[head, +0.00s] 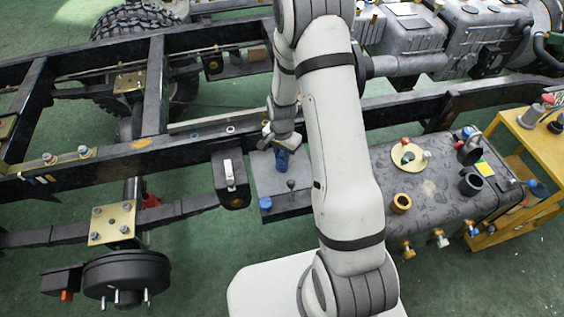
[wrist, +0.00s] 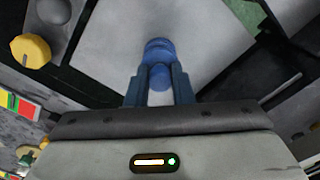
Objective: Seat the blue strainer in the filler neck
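The blue strainer (head: 281,158) is over a grey flat-topped box at the middle of the head view, beside the chassis rail. My gripper (head: 283,146) is above it, pointing down. In the wrist view my fingers (wrist: 159,75) lie close along both sides of the narrow part of the strainer (wrist: 158,48). They appear shut on it. Its lower end is hidden, so I cannot tell whether it touches the box. On the dark tank at the right are a black open neck (head: 471,184) and a brass-coloured ring opening (head: 401,203). I cannot tell which is the filler neck.
The grey box (head: 300,203) also carries a blue cap (head: 265,203) and a black knob (head: 290,184). A cream dish (head: 410,157) with small coloured parts lies on the tank (head: 435,190). A yellow stand (head: 535,140) is at the right. My arm hides the space between box and tank.

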